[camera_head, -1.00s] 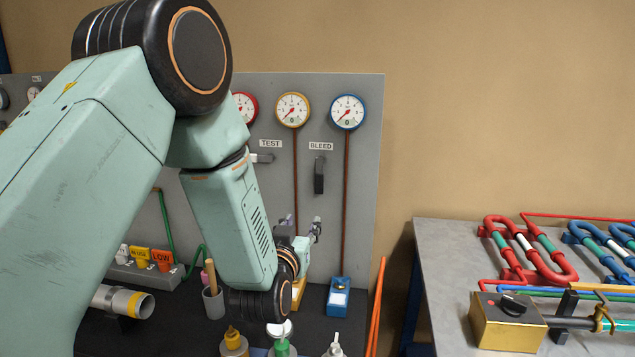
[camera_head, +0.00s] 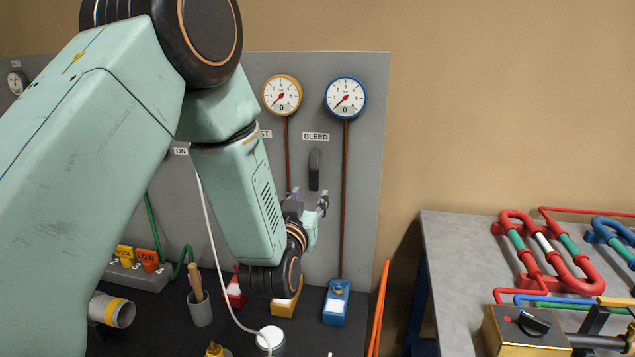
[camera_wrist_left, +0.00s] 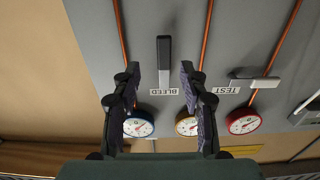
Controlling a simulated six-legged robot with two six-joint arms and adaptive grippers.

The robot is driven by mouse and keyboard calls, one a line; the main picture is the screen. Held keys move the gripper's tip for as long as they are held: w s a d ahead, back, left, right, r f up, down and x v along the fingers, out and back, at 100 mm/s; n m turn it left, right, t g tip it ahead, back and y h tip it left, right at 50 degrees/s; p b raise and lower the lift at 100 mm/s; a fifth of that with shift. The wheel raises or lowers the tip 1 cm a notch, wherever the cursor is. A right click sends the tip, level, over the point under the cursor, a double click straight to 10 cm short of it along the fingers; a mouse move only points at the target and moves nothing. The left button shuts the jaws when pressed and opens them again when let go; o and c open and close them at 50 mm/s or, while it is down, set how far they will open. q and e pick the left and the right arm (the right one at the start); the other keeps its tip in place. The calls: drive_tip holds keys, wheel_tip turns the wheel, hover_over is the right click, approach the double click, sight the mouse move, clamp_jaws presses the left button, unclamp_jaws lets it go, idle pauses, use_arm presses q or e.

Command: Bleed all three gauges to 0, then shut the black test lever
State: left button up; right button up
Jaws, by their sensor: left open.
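In the head view the yellow gauge (camera_head: 282,95) and the blue gauge (camera_head: 346,98) read 0. The red gauge is hidden behind my arm there but shows in the left wrist view (camera_wrist_left: 243,121), its number too small to read. The BLEED lever (camera_head: 314,170) hangs straight down below its label. The black test lever (camera_wrist_left: 253,80) sticks out sideways by the TEST label in the wrist view; my arm hides it in the head view. My left gripper (camera_head: 308,200) is open and empty, just below the BLEED lever, which appears between its fingers in the wrist view (camera_wrist_left: 164,62).
Red, yellow and blue blocks (camera_head: 336,302) stand on the dark bench beneath the panel. A grey table (camera_head: 450,260) with coiled pipes stands right, beyond a gap.

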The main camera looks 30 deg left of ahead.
sight(313, 182)
use_arm(q)
drive_tip(key=x, duration=0.6)
drive_tip(key=shift+p, duration=0.35)
drive_tip(key=shift+w+a, duration=0.15)
drive_tip(key=shift+w, duration=0.2)
drive_tip(key=shift+a, duration=0.15)
drive_tip(key=shift+s+a+r, duration=0.2)
drive_tip(key=shift+s, duration=0.05)
drive_tip(key=shift+w+d+f, duration=0.2)
drive_tip(key=shift+w+d, duration=0.05)
drive_tip(key=shift+w, duration=0.2)
drive_tip(key=c, duration=0.3)
drive_tip(key=shift+s+a, duration=0.2)
drive_tip(key=shift+a, duration=0.05)
drive_tip(key=c, duration=0.5)
drive_tip(key=shift+d+r, duration=0.1)
drive_tip(key=shift+d, duration=0.05)
clamp_jaws()
